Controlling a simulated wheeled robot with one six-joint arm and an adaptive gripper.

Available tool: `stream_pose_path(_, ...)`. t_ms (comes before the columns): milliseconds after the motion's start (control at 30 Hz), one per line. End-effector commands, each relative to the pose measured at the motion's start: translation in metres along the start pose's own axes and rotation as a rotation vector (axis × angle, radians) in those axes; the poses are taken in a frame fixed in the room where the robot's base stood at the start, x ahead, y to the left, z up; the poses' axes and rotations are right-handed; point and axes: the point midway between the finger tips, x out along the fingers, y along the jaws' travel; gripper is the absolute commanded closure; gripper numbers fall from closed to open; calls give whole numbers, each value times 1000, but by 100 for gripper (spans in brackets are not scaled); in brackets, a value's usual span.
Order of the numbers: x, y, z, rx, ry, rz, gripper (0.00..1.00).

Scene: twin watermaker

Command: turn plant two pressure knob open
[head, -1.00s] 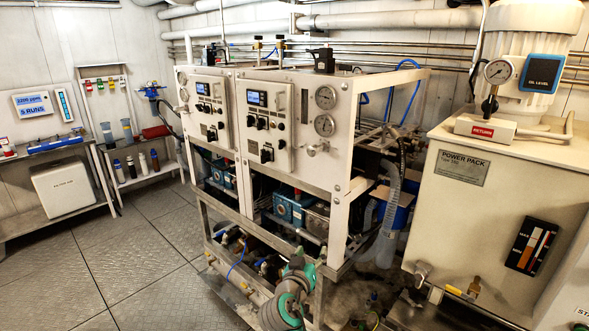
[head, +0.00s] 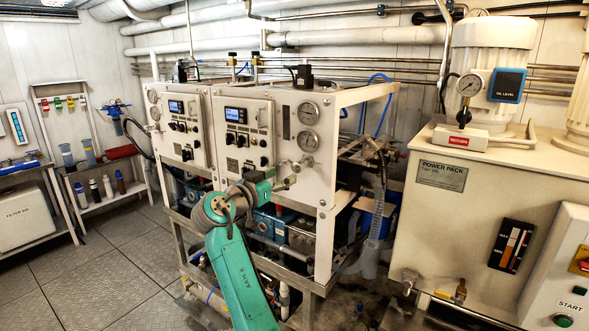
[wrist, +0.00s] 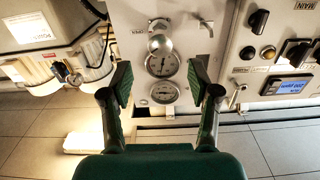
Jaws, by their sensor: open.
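The pressure knob (head: 307,160) is a small silver knob on the right-hand white panel, just below two round gauges. In the wrist view the panel appears upside down, and the knob (wrist: 158,43) is a rounded grey cap on a stem, above the gauges. My gripper (head: 289,183) is in front of the panel, a little below and left of the knob in the head view. In the wrist view its two dark fingers (wrist: 161,70) are spread wide with nothing between them. The knob lies beyond the fingertips, and no contact shows. Its turn position cannot be told.
Beside the knob are the upper gauge (head: 307,111), the lower gauge (head: 308,141) and a control box (head: 244,133) with a screen and switches. A cream power pack (head: 455,225) stands to the right. Open floor (head: 110,255) lies to the left.

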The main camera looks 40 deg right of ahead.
Motion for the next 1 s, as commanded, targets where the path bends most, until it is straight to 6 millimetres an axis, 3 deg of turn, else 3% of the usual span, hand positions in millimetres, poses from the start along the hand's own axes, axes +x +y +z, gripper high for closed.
stream_pose_path(200,41,0,0,-1,0,2,39)
stream_pose_path(400,68,0,0,-1,0,0,39)
stream_pose_path(600,80,0,0,-1,0,-2,39)
stream_pose_path(867,82,0,0,-1,0,-2,39)
stream_pose_path(900,82,0,0,-1,0,-2,42)
stream_pose_path(1000,81,0,0,-1,0,-2,67)
